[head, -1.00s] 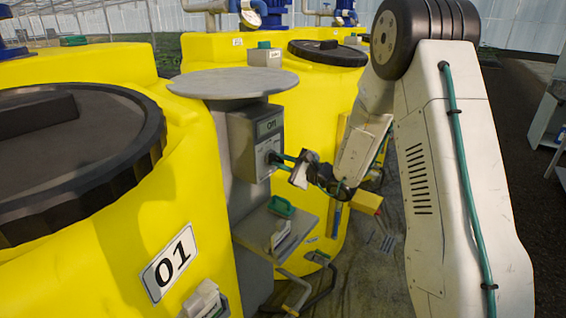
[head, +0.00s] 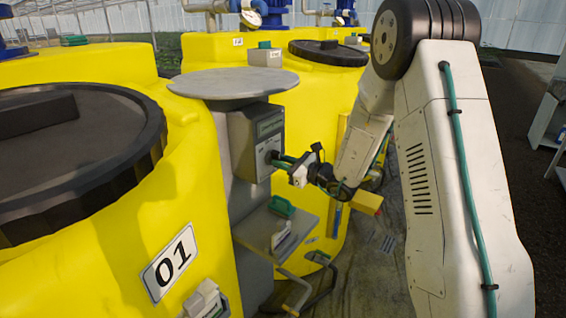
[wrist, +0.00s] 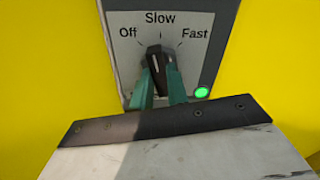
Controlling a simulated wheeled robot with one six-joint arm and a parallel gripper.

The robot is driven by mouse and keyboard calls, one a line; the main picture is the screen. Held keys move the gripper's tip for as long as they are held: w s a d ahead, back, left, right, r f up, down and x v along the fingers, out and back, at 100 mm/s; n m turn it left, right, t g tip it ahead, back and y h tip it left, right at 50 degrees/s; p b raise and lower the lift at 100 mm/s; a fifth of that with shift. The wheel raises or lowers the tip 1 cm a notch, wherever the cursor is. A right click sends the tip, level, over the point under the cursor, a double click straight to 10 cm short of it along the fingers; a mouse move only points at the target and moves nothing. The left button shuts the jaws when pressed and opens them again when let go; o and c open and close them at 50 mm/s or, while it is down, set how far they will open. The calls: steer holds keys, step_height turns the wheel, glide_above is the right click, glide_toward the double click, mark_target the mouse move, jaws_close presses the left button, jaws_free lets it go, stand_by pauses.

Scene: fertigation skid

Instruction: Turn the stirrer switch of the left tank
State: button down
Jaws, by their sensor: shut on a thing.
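The stirrer switch is a dark knob (wrist: 158,62) on a grey panel marked Off, Slow and Fast. Its pale pointer line faces up, close to the Slow mark. A green lamp (wrist: 201,92) is lit at the panel's lower right. My gripper (wrist: 160,85) has its green fingers closed on both sides of the knob. In the head view, my gripper (head: 279,161) reaches from the right to the front of the grey control box (head: 257,140); the knob is mostly hidden there. The yellow tank marked 01 (head: 190,200) stands at left with a black lid (head: 70,140).
A round grey plate (head: 233,83) sits above the control box. A grey shelf (head: 262,232) with a green-handled item (head: 281,206) is below it. Another yellow tank (head: 330,90) stands behind. Open floor lies right of the tanks.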

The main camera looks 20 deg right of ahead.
steer(key=shift+m, duration=1.2)
steer(key=c, duration=1.4)
jaws_free()
steer(key=shift+o, duration=0.2)
steer(key=v, duration=0.7)
steer(key=shift+s+d, duration=0.25)
steer(key=shift+d, duration=0.05)
